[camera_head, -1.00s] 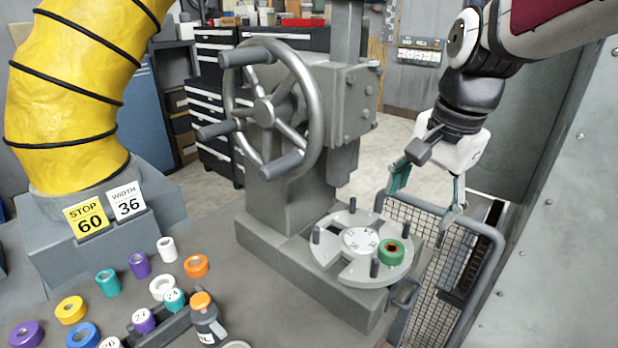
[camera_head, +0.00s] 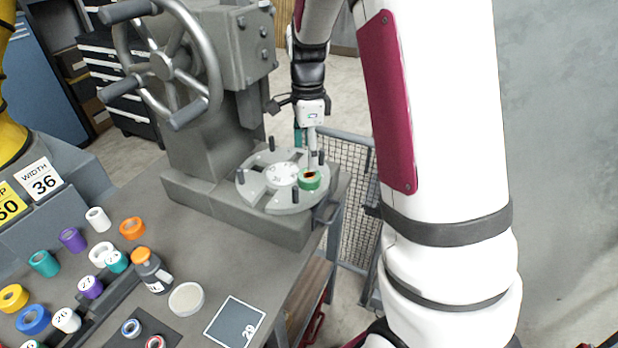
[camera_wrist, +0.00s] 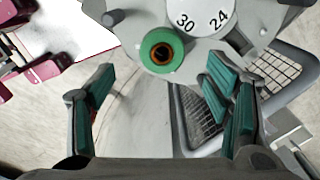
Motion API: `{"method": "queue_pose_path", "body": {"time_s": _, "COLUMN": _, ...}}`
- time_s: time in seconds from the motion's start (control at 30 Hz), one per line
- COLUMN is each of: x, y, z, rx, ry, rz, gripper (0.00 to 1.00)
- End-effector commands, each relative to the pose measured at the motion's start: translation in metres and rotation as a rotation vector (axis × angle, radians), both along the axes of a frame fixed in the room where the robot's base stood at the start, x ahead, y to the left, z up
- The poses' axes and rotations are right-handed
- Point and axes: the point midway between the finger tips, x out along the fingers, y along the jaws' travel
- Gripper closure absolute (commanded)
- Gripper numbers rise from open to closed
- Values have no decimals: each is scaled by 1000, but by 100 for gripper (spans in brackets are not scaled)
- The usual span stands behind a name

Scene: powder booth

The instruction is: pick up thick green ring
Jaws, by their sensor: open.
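The thick green ring (camera_head: 311,179) lies on the right part of the round grey turntable (camera_head: 251,191), close to one of its upright pegs. In the wrist view the green ring (camera_wrist: 161,50) shows its dark centre with an orange-brown inner edge, beyond the fingertips and between their lines. My gripper (camera_head: 304,140) is above and just behind the ring in the head view, its fingers partly hidden. In the wrist view my gripper (camera_wrist: 167,95) has its two teal-padded fingers wide apart, with nothing between them.
The press with its handwheel (camera_head: 165,65) stands left of the turntable. A wire mesh cage (camera_head: 345,165) is behind and right of it. Several coloured rolls, a bottle (camera_head: 152,272) and a card marked 29 (camera_head: 235,322) are on the bench at the left and front.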

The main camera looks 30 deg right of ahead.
Motion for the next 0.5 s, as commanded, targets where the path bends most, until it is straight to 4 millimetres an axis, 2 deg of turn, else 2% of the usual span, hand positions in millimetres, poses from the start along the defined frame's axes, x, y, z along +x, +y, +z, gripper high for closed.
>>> {"method": "queue_pose_path", "body": {"time_s": 0.1, "x": -1, "y": 0, "z": -12, "rx": 1, "ry": 1, "rz": 0, "gripper": 28}}
{"method": "queue_pose_path", "body": {"time_s": 0.27, "x": 0, "y": -1, "z": -20, "rx": 1, "ry": 0, "rz": 0, "gripper": 28}}
{"method": "queue_pose_path", "body": {"time_s": 0.5, "x": -1, "y": -5, "z": -50, "rx": 1, "ry": 4, "rz": 1, "gripper": 28}}
